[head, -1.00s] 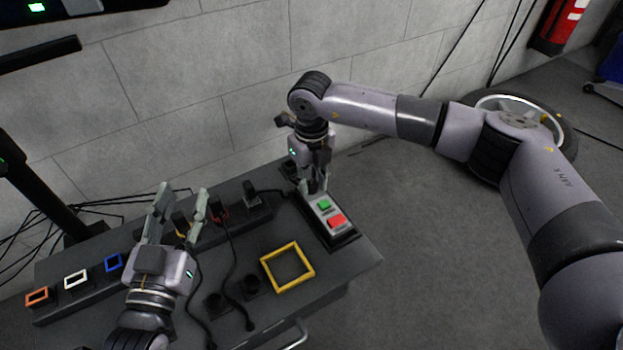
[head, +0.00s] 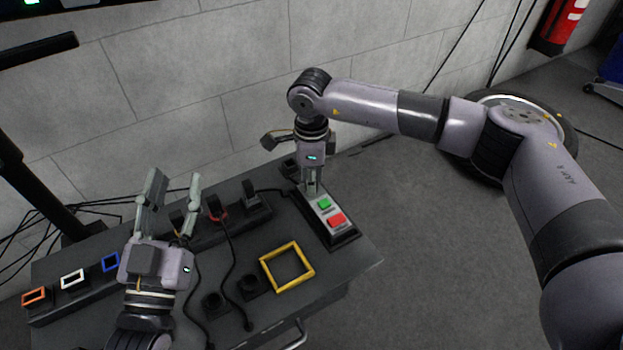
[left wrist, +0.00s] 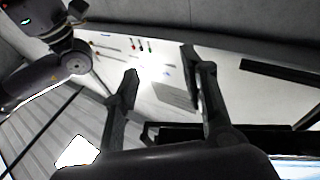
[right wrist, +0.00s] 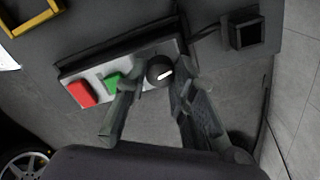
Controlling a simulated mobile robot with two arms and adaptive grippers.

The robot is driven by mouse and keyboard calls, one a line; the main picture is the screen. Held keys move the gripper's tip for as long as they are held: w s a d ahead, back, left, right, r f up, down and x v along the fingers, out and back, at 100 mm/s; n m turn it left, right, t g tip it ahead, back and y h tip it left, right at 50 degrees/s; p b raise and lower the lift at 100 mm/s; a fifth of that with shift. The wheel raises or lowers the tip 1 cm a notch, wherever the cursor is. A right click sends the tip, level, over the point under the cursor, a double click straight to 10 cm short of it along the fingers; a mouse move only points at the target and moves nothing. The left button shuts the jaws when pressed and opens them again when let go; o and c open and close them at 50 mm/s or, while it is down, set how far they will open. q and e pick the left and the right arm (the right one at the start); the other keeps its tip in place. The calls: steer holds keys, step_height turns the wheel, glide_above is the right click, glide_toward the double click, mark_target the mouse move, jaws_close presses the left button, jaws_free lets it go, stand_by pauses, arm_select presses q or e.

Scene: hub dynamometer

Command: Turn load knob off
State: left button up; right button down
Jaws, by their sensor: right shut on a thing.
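The control box (head: 343,236) stands at the right end of the table, with a green button (head: 324,203) and a red button (head: 336,219). The load knob (right wrist: 160,70), black and round with a white pointer mark, is on the same box beside the green button in the right wrist view. My right gripper (head: 312,190) points down at it and is shut on it; the fingers (right wrist: 152,82) stand on either side of the knob. In the head view the gripper hides the knob. My left gripper (head: 173,188) is open and empty above the table's left part.
A yellow square frame (head: 287,267) lies on the table, left of the control box. Orange, white and blue frames (head: 72,279) line the left edge. Black sockets and cables (head: 232,270) lie in the middle. A grey wall (head: 180,90) stands behind.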

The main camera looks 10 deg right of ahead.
steer(key=n, duration=0.5)
steer(key=shift+n+b, duration=0.3)
steer(key=shift+b, duration=0.1)
arm_select(q)
steer(key=s+r+t+h, duration=0.1)
steer(key=s+r+t, duration=0.2)
steer(key=r, duration=0.3)
steer(key=shift+t+b, duration=0.35)
steer(key=shift+t, duration=0.15)
arm_select(e)
steer(key=n, duration=0.5)
arm_select(q)
steer(key=shift+s+r, duration=0.1)
arm_select(e)
steer(key=shift+n, duration=0.3)
steer(key=c, duration=1.3)
jaws_free()
steer(key=shift+c, duration=0.2)
arm_select(q)
steer(key=shift+r, duration=0.1)
arm_select(e)
step_height(320, 180, up, 12)
